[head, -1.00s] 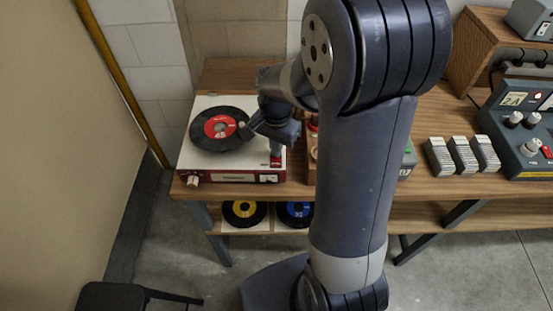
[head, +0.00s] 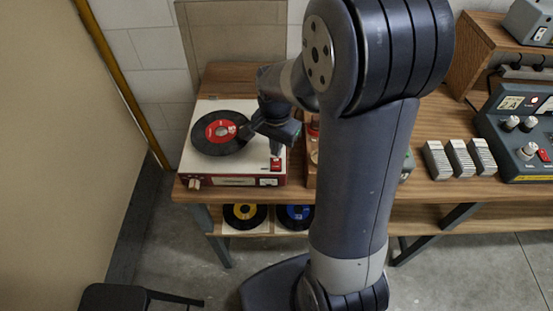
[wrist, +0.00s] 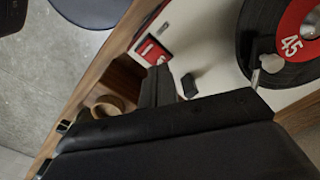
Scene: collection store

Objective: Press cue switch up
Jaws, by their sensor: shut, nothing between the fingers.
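The record player (head: 186,164) is a white-topped unit with a red front, on the wooden bench. A black record (head: 207,146) with a red "45" label lies on it. A red switch (head: 276,164) is at its front right corner; it also shows in the wrist view (wrist: 152,52). A small black piece (wrist: 191,84) stands on the white top in the wrist view. I cannot tell which is the cue switch. My gripper (head: 277,154) is shut and empty, pointing down just behind the red switch. Contact cannot be judged. In the wrist view, my fingers (wrist: 158,88) are partly hidden.
A wooden box (head: 312,165) stands right of the player, mostly hidden by my arm. Grey card stacks (head: 460,158) and a control panel (head: 500,153) are further right. Two records (head: 245,215) lie on the shelf below. A black stool (head: 112,298) is at lower left.

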